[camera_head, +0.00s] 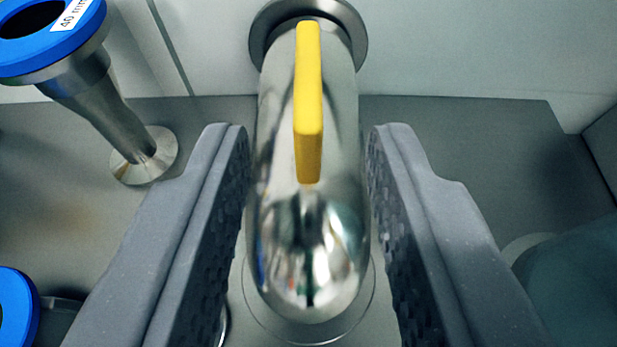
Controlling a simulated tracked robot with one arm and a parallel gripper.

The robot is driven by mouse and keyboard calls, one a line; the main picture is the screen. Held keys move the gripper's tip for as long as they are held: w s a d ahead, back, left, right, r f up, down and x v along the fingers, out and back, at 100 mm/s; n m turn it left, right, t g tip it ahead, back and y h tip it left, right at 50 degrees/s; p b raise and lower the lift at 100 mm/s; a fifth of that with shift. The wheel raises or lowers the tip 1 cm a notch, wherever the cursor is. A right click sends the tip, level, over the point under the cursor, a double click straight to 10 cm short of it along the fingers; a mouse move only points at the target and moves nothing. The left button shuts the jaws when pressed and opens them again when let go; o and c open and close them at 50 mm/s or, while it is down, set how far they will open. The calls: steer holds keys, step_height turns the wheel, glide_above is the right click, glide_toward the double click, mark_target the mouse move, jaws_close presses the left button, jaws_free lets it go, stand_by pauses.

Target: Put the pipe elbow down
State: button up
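The pipe elbow (275,165) is a shiny steel bent tube with a yellow bar (308,95) along its top. It fills the space between the two grey fingers of my gripper (308,190). The fingers are close along both its sides and look shut on it. One flanged end (262,35) of the elbow points to the back. A round flange shows below its near bend. Whether the elbow touches the surface under it is hidden.
A steel funnel-like piece (110,115) with a blue ring (45,45) and a "40 mm" label stands at the upper left. Another blue ring (18,310) shows at the lower left. A translucent rounded object (570,285) is at the lower right. Grey surface (470,140) is bare at right.

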steer(key=shift+v, duration=2.4)
